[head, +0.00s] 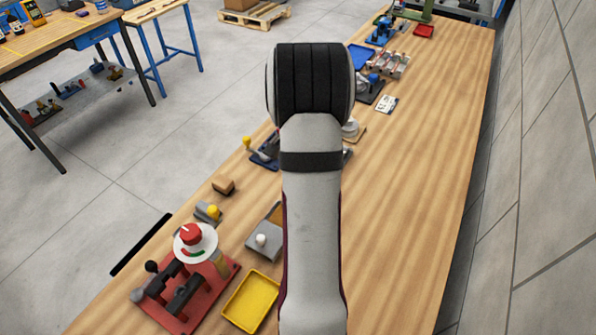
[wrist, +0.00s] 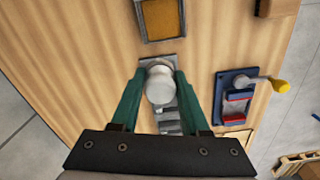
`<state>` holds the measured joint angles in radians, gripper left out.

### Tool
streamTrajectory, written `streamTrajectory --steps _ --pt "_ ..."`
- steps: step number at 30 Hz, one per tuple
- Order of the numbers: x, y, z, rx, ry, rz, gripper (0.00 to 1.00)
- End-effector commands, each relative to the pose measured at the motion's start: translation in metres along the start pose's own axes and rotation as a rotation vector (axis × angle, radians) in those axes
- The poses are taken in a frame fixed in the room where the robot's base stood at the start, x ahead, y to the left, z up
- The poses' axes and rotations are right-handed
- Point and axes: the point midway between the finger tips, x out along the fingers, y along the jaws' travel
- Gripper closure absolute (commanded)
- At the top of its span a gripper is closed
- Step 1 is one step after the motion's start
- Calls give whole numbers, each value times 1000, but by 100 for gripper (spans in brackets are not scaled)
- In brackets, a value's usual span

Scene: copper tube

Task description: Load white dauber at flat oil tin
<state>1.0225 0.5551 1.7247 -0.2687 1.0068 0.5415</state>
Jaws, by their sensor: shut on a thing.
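My gripper (wrist: 160,84) shows in the wrist view with its green fingers shut on a pale rounded knob, which looks like the white dauber (wrist: 160,88). The dauber is over a small grey stepped holder (wrist: 169,123); I cannot tell whether they touch. A square grey-rimmed tin with a brown-orange inside, apparently the flat oil tin (wrist: 166,39), lies just above the holder in the picture, apart from the dauber. In the head view my arm hides the gripper and the dauber.
A blue clamp (wrist: 234,88) with a yellow-tipped handle stands to the right in the wrist view. In the head view, a grey block with a white knob (head: 262,240), a yellow tray (head: 251,302) and a red fixture (head: 187,292) stand at front left. The bench's right side is clear.

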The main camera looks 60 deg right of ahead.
Motion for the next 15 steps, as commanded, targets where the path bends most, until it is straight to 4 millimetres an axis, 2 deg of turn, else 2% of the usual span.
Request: streamTrajectory --steps 4,10,12,15 --pt "2 0 5 -2 0 0 100" --pt "18 1 52 -5 -1 2 100" --pt "24 3 60 -2 -1 2 100" --pt "35 3 61 0 -2 2 100"
